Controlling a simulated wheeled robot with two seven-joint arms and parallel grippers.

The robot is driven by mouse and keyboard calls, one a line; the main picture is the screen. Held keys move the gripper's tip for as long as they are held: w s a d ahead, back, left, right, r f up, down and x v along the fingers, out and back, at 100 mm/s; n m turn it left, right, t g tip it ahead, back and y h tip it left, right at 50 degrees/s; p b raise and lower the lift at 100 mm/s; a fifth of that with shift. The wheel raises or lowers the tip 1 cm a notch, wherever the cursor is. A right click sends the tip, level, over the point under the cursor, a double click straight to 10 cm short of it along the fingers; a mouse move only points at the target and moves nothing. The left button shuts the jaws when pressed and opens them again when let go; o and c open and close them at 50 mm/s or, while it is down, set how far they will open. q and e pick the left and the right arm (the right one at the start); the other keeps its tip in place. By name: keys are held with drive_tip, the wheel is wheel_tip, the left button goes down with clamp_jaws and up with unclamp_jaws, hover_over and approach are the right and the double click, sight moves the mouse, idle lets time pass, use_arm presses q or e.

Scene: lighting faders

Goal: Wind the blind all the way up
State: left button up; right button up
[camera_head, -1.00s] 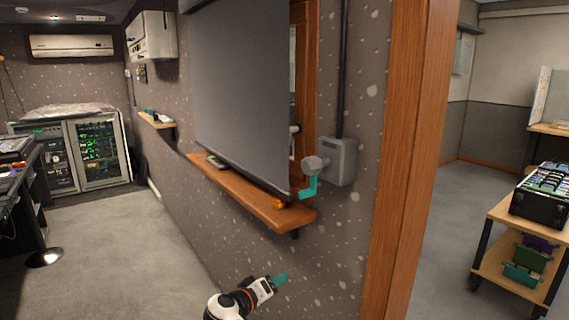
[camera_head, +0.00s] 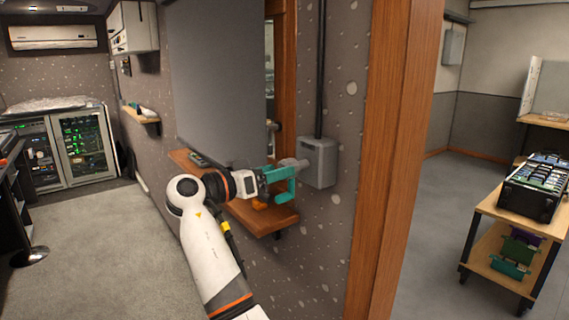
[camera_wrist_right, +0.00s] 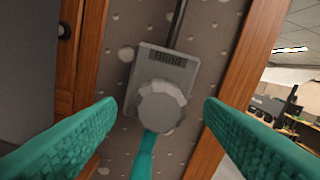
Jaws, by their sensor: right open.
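The dark grey blind (camera_head: 215,80) hangs in front of the window, its lower edge close to the wooden sill and partly hidden by my right arm. Its grey winder box (camera_head: 319,163) is fixed to the wall at the right. In the right wrist view the box (camera_wrist_right: 176,62) reads "Blind" and carries a faceted grey knob (camera_wrist_right: 160,105) with a teal crank arm (camera_wrist_right: 146,155) pointing down. My right gripper (camera_head: 287,182) is at the crank, open, with its teal fingers on either side of the knob and apart from it in the wrist view. My left gripper is out of view.
A wooden door frame (camera_head: 385,170) stands right of the box. A trolley (camera_head: 490,208) with a black case is farther right.

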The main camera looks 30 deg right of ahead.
sight(292, 179)
drive_tip(key=shift+w+d+p, duration=0.15)
drive_tip(key=shift+d+p, duration=0.15)
drive_tip(key=shift+d, duration=1.35)
clamp_jaws()
drive_tip(key=shift+d, duration=0.1)
